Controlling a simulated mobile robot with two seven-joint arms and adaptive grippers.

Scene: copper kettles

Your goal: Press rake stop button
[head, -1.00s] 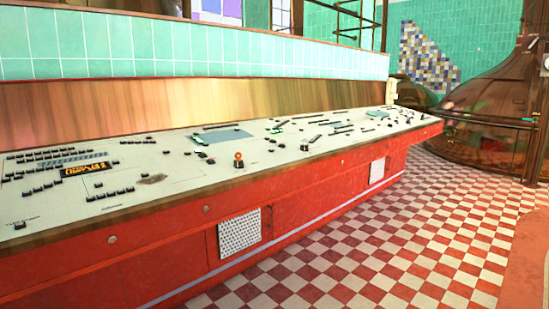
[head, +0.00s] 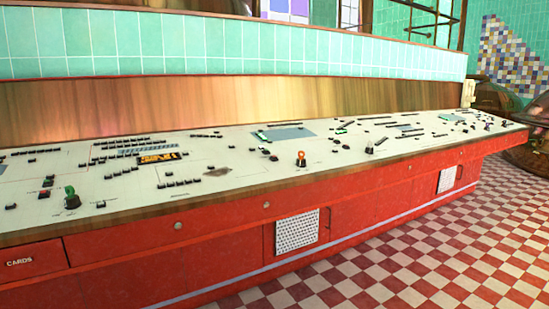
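A long red control desk with a white top panel (head: 120,199) runs across the head view from the lower left to the right. The panel carries many small black buttons, dark displays and a few knobs. An orange-topped knob (head: 301,158) stands near the front edge at the middle. A green-topped knob (head: 71,197) stands at the left. The labels are too small to read, so I cannot tell which one is the rake stop button. Neither of my grippers is in view.
A drawer marked CARDS (head: 22,262) is at the desk's lower left. A white vent grille (head: 297,232) is on the red front. The red and white checkered floor (head: 430,265) is clear at the right. Copper kettles (head: 535,140) stand at the far right.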

